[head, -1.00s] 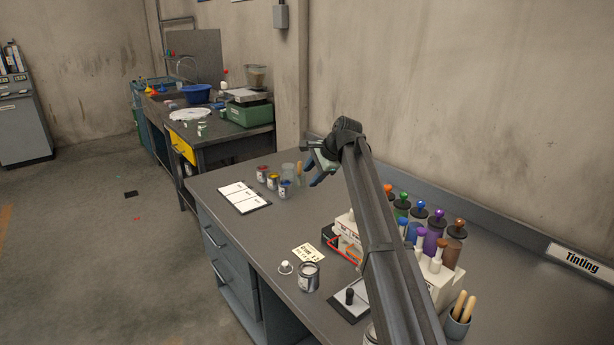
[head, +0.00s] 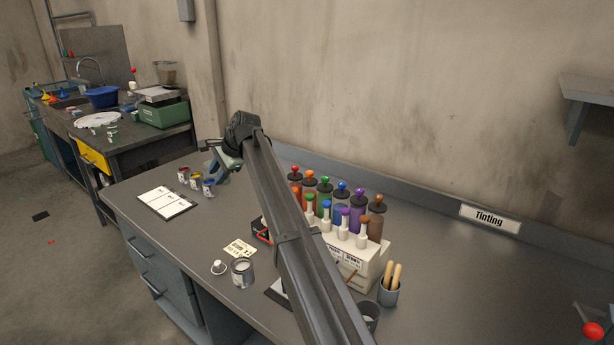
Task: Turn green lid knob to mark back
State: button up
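A row of dark-lidded colour canisters stands on the tinting bench, in a line toward the wall. The green lid knob (head: 326,179) tops the third canister, between an orange and a blue one. Any mark on its lid is too small to make out. A smaller green-topped plunger (head: 309,198) stands in front of it on the white dispenser (head: 357,262). My gripper (head: 217,170) is far to the left of the canisters, above the bench near several small paint cans. It is small and seen at an angle, so its opening is unclear. My arm crosses in front of the dispenser's left part.
An open can (head: 242,272), a white cap (head: 218,267) and a yellow card (head: 239,249) lie at the front. A cup of wooden sticks (head: 390,290) stands right of the dispenser. A clipboard (head: 167,205) lies left.

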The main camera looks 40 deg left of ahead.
jog(key=s+n, duration=0.1)
jog(key=s, duration=0.7)
jog(key=m+t+h, duration=0.5)
jog(key=t+h, duration=0.8)
jog(key=t, duration=0.1)
send_near(323, 178)
jog(key=x, duration=1.1)
jog(key=shift+a, duration=0.1)
grip_shut()
